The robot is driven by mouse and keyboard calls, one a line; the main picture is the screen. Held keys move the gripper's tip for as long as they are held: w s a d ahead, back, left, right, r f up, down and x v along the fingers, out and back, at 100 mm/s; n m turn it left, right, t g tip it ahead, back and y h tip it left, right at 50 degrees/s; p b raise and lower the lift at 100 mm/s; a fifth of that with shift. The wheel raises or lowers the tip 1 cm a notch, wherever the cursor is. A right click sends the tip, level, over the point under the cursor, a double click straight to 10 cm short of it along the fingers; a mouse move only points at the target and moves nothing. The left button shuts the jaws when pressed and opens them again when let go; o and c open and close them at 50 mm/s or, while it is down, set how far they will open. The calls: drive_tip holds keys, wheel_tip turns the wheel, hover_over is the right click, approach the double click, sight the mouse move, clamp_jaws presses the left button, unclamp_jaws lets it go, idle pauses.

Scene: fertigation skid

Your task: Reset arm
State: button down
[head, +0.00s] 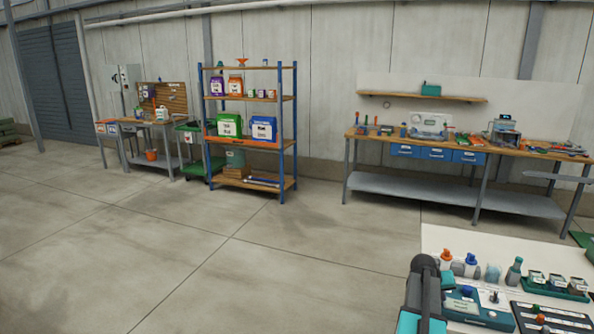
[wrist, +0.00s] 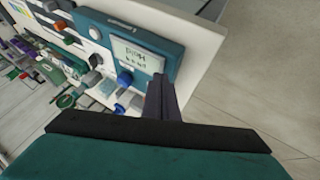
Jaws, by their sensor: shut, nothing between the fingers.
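My gripper (wrist: 162,88) shows in the wrist view as dark fingers beyond a teal and black body. The fingers are together and hold nothing. They lie in front of a teal box (wrist: 135,45) with a pale display and a blue knob (wrist: 125,78). I cannot tell whether the fingers touch the box. In the head view my dark and teal arm (head: 424,290) rises at the lower right, beside a white bench top (head: 440,238). The gripper's fingertips cannot be made out there.
The white bench holds several small bottles (head: 470,262), a green tray (head: 560,289) and a black tray (head: 550,318). A workbench with blue drawers (head: 437,154), a shelf rack (head: 281,130) and a smaller bench (head: 140,122) stand along the wall. The concrete floor (head: 200,260) is clear.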

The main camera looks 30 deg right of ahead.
drive_tip(key=w+a+f+n+t+y, duration=0.1)
drive_tip(key=w+a+f, duration=0.3)
drive_tip(key=a, duration=0.7)
drive_tip(key=w+a+f+n+y, duration=0.2)
drive_tip(key=w+a, duration=0.4)
drive_tip(key=a, duration=0.4)
drive_tip(key=w+a+f+n+t+y, duration=0.1)
drive_tip(key=w+a+f, duration=0.2)
drive_tip(key=w+a, duration=0.55)
drive_tip(key=s+a+f+n+g+y, duration=0.1)
drive_tip(key=s+a+f+n, duration=0.1)
drive_tip(key=a, duration=1.1)
drive_tip(key=s+a+f+n+y, duration=0.1)
drive_tip(key=s+a+f, duration=0.2)
drive_tip(key=a, duration=0.9)
drive_tip(key=s+a+f+n+g+y, duration=0.1)
drive_tip(key=s+a+f+n+y, duration=0.1)
drive_tip(key=a, duration=1.1)
drive_tip(key=s+f+g+b, duration=0.1)
drive_tip(key=s+f+g, duration=0.2)
drive_tip(key=s+f, duration=0.7)
drive_tip(key=s+f+g+b, duration=0.1)
drive_tip(key=s+f+g, duration=0.2)
drive_tip(key=s+f, duration=0.7)
drive_tip(key=s, duration=0.6)
drive_tip(key=shift+f+b, duration=0.35)
drive_tip(key=shift+f, duration=0.05)
drive_tip(key=shift+d, duration=0.25)
